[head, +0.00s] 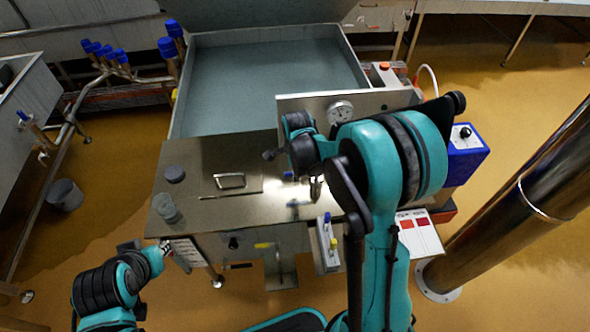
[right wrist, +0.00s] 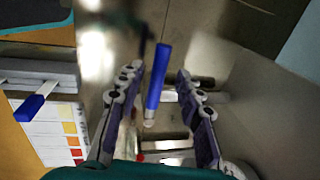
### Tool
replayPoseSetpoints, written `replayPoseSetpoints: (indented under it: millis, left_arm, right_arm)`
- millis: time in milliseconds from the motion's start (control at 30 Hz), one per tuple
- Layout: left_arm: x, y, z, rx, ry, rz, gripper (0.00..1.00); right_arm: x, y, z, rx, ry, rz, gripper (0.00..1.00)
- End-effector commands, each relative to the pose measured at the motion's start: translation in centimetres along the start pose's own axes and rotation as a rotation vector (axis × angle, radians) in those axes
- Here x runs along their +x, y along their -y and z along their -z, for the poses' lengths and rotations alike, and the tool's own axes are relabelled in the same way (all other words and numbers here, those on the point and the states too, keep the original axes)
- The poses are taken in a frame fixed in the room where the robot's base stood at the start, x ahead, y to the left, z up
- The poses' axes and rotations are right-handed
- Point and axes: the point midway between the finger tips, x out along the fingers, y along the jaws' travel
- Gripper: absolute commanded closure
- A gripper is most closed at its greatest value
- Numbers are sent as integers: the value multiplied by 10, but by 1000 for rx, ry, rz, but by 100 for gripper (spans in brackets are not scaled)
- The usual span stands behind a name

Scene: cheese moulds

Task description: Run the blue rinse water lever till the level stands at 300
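A blue lever handle (right wrist: 157,75) stands between the two fingers of my right gripper (right wrist: 159,76) in the right wrist view. The fingers are apart, with a gap on each side of the handle. In the head view a small blue handle (head: 289,175) shows beside my right arm, over the steel worktop (head: 235,200); my arm hides most of that area. A clear beaker (head: 166,208) stands at the worktop's left front; I cannot read its level. My left gripper (head: 162,250) is low at the worktop's front left corner, too small to tell its fingers.
A large steel vat (head: 270,80) lies behind the worktop. A round gauge (head: 340,112) sits on an upright panel. A steel pillar (head: 520,200) stands at right.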

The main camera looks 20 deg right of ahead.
Motion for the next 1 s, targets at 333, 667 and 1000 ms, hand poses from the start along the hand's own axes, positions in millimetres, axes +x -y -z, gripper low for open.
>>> replayPoseSetpoints:
  millis: [333,667,1000]
  left_arm:
    - [0,0,0,0,0,0,76]
    - [0,0,0,0,0,0,76]
    - [0,0,0,0,0,0,76]
  right_arm:
    - [-9,-1,0,-1,0,-1,64]
    - [-76,-1,0,-1,0,-1,64]
    - [-118,0,0,0,0,-1,64]
